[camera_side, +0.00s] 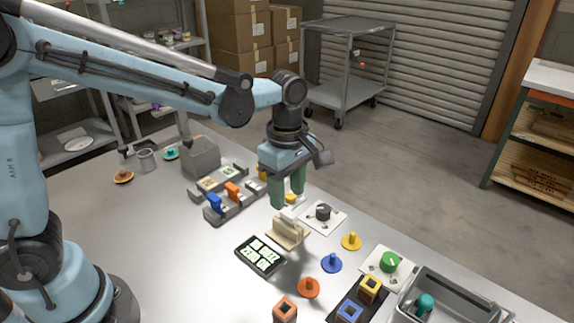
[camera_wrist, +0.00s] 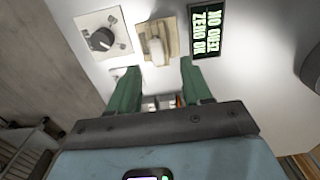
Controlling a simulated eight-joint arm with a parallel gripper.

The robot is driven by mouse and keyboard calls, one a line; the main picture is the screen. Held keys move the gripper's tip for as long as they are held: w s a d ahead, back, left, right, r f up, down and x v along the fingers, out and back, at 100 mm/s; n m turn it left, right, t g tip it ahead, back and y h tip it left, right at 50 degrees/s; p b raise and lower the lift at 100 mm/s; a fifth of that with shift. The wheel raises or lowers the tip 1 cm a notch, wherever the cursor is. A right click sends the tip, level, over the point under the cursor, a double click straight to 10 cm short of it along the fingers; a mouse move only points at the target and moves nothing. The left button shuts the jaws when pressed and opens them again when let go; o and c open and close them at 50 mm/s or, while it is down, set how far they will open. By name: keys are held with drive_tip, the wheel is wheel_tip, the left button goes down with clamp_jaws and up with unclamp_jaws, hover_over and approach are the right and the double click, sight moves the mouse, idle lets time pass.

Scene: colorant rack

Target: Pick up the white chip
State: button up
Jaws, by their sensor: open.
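I cannot pick out a white chip for certain. A white rounded piece (camera_side: 290,217) stands on a tan base (camera_side: 292,233) just below and in front of my gripper. In the wrist view this white piece (camera_wrist: 157,47) is ahead of the fingertips, on its tan base (camera_wrist: 170,28). My gripper (camera_side: 287,196) points down above the table with its two green fingers apart. In the wrist view my gripper (camera_wrist: 160,68) is open, and no object shows held between the fingers. The fingers hide part of the table behind them.
A black sign (camera_side: 261,256), grey dial (camera_side: 323,212) and green dial (camera_side: 389,262) are nearby. Yellow (camera_side: 351,242), blue (camera_side: 331,263) and orange (camera_side: 308,288) knobbed discs lie to the right. A grey tray (camera_side: 455,290) is at lower right. A blue-and-orange switch block (camera_side: 232,205) stands left.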

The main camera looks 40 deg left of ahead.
sight(289, 213)
drive_tip(key=shift+w+f, duration=0.2)
drive_tip(key=shift+f, duration=2.4)
drive_tip(key=shift+c, duration=0.3)
clamp_jaws()
